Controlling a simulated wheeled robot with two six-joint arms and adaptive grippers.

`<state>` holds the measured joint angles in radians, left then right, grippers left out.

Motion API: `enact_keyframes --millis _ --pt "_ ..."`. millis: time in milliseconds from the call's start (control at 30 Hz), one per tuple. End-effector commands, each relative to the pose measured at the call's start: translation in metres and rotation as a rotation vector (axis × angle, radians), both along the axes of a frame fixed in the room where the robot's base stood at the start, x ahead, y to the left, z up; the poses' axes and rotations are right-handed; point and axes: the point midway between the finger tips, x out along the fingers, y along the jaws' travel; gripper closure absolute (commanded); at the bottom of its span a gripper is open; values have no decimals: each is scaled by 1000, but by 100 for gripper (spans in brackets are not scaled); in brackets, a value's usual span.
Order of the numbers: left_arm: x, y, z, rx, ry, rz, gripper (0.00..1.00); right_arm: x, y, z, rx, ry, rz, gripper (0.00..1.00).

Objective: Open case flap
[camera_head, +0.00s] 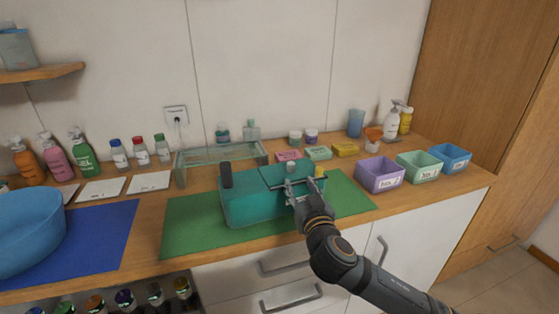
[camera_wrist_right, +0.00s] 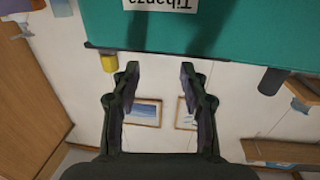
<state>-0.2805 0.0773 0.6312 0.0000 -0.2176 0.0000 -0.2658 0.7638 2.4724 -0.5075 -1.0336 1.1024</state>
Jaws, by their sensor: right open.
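The teal case (camera_head: 250,208) stands on the green mat (camera_head: 190,225). Its flap (camera_head: 285,173) is the teal panel at the top right, with a thin dark bar along its near edge. How far the flap is lifted is hard to tell. My right gripper (camera_head: 300,188) is at that near edge. In the right wrist view, a teal panel (camera_wrist_right: 220,28) with an upside-down white label fills the top. My right gripper (camera_wrist_right: 160,72) is open there, with nothing between its fingers, close to the panel's dark edge. My left gripper is out of view.
A dark upright cylinder (camera_head: 226,175) shows at the case's left end. A clear teal-edged box (camera_head: 215,155) stands behind. Purple (camera_head: 380,178), green (camera_head: 417,167) and blue (camera_head: 450,158) bins stand at right. A blue basin (camera_head: 28,235) is at left.

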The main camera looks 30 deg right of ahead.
Motion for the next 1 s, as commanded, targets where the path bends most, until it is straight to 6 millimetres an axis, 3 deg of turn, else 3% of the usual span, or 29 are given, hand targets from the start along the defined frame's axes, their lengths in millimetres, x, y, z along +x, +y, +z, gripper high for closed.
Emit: enact_keyframes --millis 100,233,433,700,833,1000 --pt "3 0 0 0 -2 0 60 -1 1 3 3 -7 2 56" --pt "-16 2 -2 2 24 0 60 4 -1 3 2 -8 0 56" --pt "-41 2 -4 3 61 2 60 40 -15 3 7 -9 -3 56" --pt "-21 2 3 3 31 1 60 86 -31 3 3 -5 0 56" --pt "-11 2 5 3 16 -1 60 96 -34 2 2 -5 1 56" --pt "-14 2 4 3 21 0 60 98 -35 1 1 -4 2 56"
